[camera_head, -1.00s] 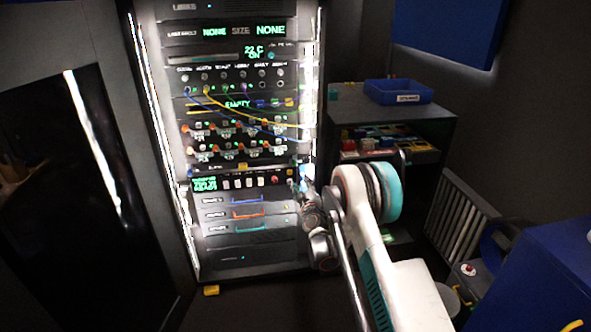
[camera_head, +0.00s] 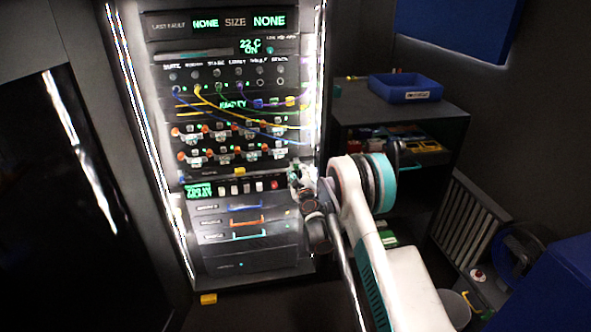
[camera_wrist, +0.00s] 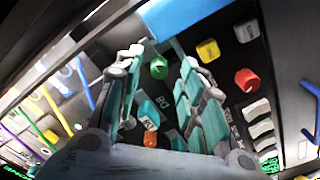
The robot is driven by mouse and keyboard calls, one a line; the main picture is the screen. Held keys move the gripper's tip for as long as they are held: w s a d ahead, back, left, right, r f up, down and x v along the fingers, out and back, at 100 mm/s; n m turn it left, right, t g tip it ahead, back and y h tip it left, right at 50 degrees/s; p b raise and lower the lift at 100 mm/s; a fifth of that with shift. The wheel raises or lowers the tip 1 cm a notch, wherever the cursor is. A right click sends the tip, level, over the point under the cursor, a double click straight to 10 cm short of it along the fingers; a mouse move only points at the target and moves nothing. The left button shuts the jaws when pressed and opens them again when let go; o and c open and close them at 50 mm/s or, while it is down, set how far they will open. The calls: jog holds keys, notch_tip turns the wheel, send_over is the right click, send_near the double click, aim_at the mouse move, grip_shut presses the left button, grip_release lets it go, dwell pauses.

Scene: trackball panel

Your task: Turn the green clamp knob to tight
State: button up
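In the wrist view a green knob (camera_wrist: 158,68) stands on the dark panel, between and just beyond the tips of my gripper's two fingers. My gripper (camera_wrist: 162,60) is open, with a clear gap on both sides of the knob, and I cannot see it touching the knob. In the head view my gripper (camera_head: 297,177) is at the right edge of the rack, beside the row of white switches. The green knob cannot be made out there. Its pointer and any tight mark are not readable.
A yellow knob (camera_wrist: 208,50) and a red knob (camera_wrist: 247,80) are close to the right finger. An orange knob (camera_wrist: 150,139) shows between the fingers. Coloured cables (camera_head: 215,98) hang across the rack. A blue bin (camera_head: 405,88) sits on a cabinet to the right.

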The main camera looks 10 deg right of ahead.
jog(key=shift+w, duration=0.1)
grip_shut()
